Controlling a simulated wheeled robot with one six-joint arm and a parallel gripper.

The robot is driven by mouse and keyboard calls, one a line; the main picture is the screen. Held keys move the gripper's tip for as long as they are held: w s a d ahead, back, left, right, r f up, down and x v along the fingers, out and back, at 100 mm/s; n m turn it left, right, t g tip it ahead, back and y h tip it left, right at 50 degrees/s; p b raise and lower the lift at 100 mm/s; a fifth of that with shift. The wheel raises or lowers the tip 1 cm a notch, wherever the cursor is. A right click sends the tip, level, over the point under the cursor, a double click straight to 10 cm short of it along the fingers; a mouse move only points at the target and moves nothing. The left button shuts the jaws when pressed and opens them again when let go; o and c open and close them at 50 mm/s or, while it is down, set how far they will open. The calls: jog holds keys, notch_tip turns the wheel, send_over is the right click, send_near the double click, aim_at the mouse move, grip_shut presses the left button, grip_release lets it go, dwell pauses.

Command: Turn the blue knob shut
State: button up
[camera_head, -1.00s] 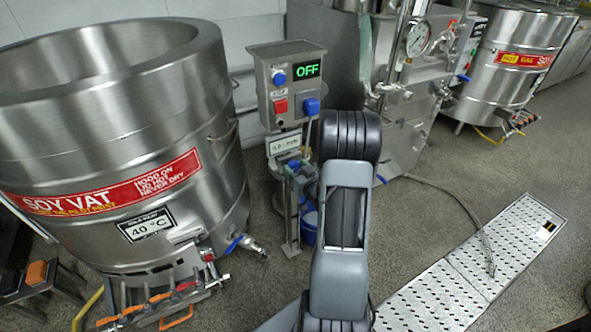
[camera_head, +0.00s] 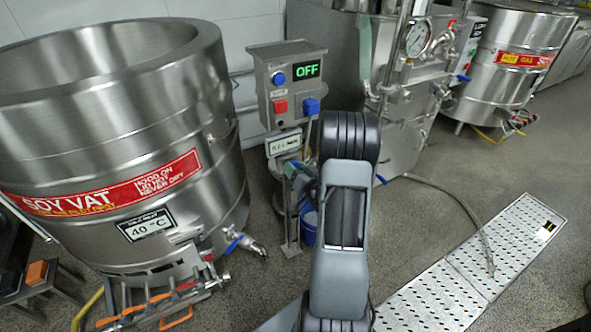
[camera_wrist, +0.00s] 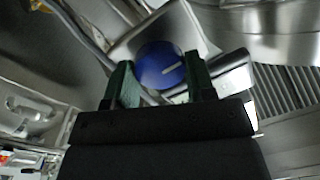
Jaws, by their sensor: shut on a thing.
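The blue knob (camera_wrist: 154,58) is round, with a short white mark that lies nearly level, rising slightly to the right, in the wrist view. My gripper (camera_wrist: 158,74) has its two green fingers on either side of the knob and is shut on it. The knob sits in front of a shiny metal plate. In the head view my arm covers most of the gripper, and I cannot clearly tell the held knob there.
A control box (camera_head: 287,62) reads OFF and carries blue and red controls. A steel soy vat (camera_head: 100,110) with a valve (camera_head: 245,245) stands at the left. A steel machine with a gauge (camera_head: 417,40) stands behind my arm. A floor grate (camera_head: 480,265) lies at the right.

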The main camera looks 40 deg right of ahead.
jog(key=shift+f+m+h+p, duration=0.1)
jog(key=shift+m+h+p, duration=0.3)
jog(key=shift+m, duration=2.75)
jog(key=shift+f+m+h+p, duration=0.1)
jog(key=shift+m+p, duration=0.6)
jog(key=shift+m, duration=2.5)
jog(key=shift+m+h+p, duration=0.2)
jog(key=shift+m+p, duration=0.35)
jog(key=shift+m, duration=2.6)
jog(key=o, duration=0.9)
jog(key=shift+s, duration=0.1)
jog(key=s, duration=0.4)
jog(key=s+a, duration=0.1)
jog(key=s, duration=0.4)
jog(key=s+a+p, duration=0.1)
jog(key=s, duration=0.3)
jog(key=shift+s+a+f, duration=0.1)
jog(key=shift+s+f, duration=0.1)
jog(key=shift+f, duration=0.15)
